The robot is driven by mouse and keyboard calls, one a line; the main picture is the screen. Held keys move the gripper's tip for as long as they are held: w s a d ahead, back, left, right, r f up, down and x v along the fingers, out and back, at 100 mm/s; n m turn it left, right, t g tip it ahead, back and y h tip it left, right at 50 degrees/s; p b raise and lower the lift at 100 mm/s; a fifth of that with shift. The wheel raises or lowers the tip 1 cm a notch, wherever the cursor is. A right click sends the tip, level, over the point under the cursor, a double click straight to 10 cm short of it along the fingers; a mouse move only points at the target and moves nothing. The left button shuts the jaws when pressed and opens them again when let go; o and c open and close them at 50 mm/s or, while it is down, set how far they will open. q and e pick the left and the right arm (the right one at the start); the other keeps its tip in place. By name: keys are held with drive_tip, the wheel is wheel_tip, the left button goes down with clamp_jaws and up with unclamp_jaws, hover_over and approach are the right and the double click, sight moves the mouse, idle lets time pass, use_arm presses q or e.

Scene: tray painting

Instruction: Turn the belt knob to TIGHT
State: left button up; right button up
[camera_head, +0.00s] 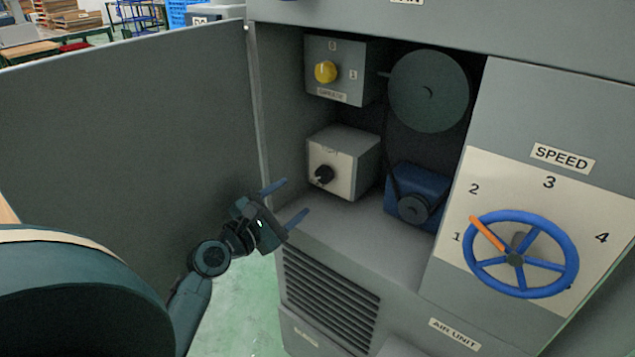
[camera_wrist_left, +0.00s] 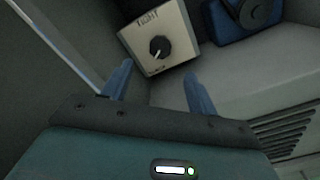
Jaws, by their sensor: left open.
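The belt knob (camera_head: 324,174) is a black knob with a white pointer line on the front of a pale box inside the open cabinet. In the left wrist view the knob (camera_wrist_left: 159,48) has the word TIGHT above it and a label below, too small to read surely. There its pointer line aims down and to the left, away from TIGHT. My left gripper (camera_head: 287,203) is open and empty, its blue fingers apart. It is in front of and below the knob, not touching it. The fingers also show in the left wrist view (camera_wrist_left: 160,90). My right gripper is not in view.
A box with a yellow knob (camera_head: 325,72) is above the belt box (camera_head: 352,160). A large pulley (camera_head: 428,90) and a blue motor (camera_head: 424,190) are to the right. The open door (camera_head: 120,120) stands left. A blue SPEED handwheel (camera_head: 522,254) is on the right panel.

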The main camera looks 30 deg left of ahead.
sight(322, 177)
use_arm(q)
drive_tip(key=w, duration=0.9)
drive_tip(key=shift+w+d, duration=0.4)
drive_tip(key=c, duration=1)
